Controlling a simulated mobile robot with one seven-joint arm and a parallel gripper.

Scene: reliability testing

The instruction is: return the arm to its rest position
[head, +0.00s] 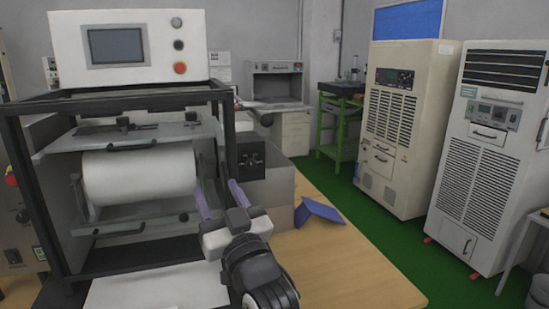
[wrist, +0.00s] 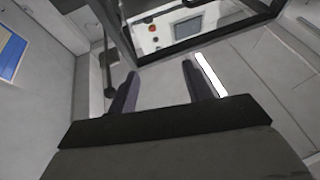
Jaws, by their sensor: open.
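My gripper (head: 218,198) is in the head view, in front of the right side of the machine with the white roll. Its two purple-grey fingers stand apart, pointing up and away, with nothing visible between them. My arm comes up from the lower right of that view. In the wrist view my gripper (wrist: 160,88) is also open and empty, with the ceiling and walls behind it. I cannot tell the exact gap between the fingers and the machine frame.
The machine (head: 15,125) with a white roll (head: 140,175) and a control box (head: 130,48) stands close on the left. A blue object (head: 320,211) lies on the wooden table (head: 345,265). Tall cabinets (head: 405,120) stand on the green floor at right. The table's right part is clear.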

